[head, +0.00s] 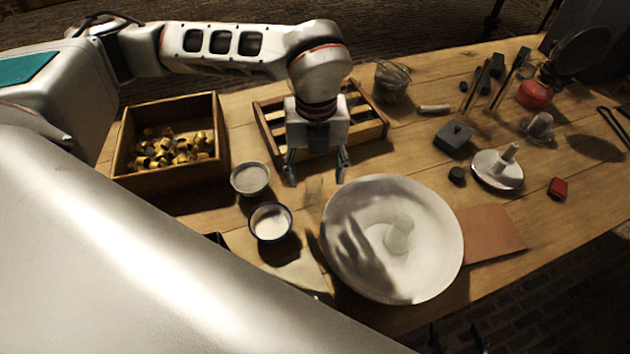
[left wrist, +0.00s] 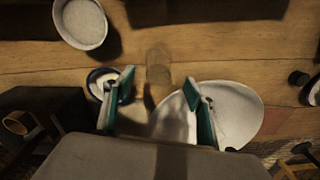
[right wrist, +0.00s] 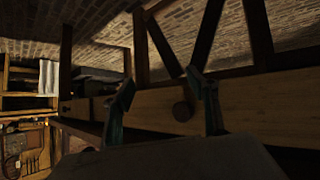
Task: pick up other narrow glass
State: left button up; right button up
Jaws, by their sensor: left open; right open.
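A narrow clear glass (head: 314,192) stands on the wooden table, just left of the large white dish (head: 450,215). It also shows in the left wrist view (left wrist: 158,70), ahead of my fingers. A second clear glass (head: 400,237) stands inside the white dish. My left gripper (head: 317,176) is open and points down, its fingertips close to the first glass and spread to either side of it. Nothing is between its fingers in a grip. My right gripper (right wrist: 165,92) is open and empty in the right wrist view, with the table's wooden side beyond it.
A bowl of grey powder (head: 250,179) and a bowl of white powder (head: 270,222) stand left of the glass. A crate of brass pieces (head: 218,150) is at the back left; a slotted wooden rack (head: 372,132) lies behind the gripper. A copper-coloured plate (head: 492,234) lies right of the dish.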

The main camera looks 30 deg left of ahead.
aim_at(314, 194)
pick_arm(q)
jog(key=shift+a+f, duration=0.15)
jog(key=shift+f, duration=1.8)
jog(key=shift+a+f, duration=0.1)
jog(key=shift+f, duration=1.85)
jog(key=c, duration=1.4)
